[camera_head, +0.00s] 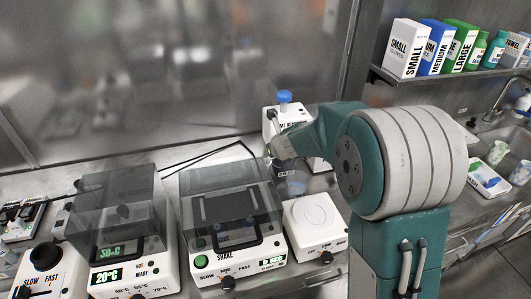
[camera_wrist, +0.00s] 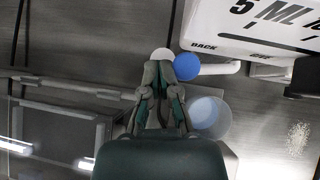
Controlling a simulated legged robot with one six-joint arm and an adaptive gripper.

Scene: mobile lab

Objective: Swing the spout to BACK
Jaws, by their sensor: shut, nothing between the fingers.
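The white dispenser (camera_wrist: 250,25) shows at the upper right of the wrist view, with "5 ML" and "BACK" printed on it. In the head view the dispenser (camera_head: 270,122) has a blue top and is partly hidden by my arm. A white spout (camera_wrist: 222,68) runs beside the BACK label towards a round blue piece (camera_wrist: 187,66). My gripper (camera_wrist: 160,72) is shut and empty, its fingertips close to the blue piece and a round white piece (camera_wrist: 163,54). I cannot tell whether they touch.
A clear beaker (camera_wrist: 210,117) stands close right of my fingers in the wrist view. A white plate device (camera_head: 316,222), a shaker (camera_head: 230,235) and a lidded heater (camera_head: 120,225) stand on the bench. A shelf (camera_head: 445,76) holds glove boxes. A wall is behind.

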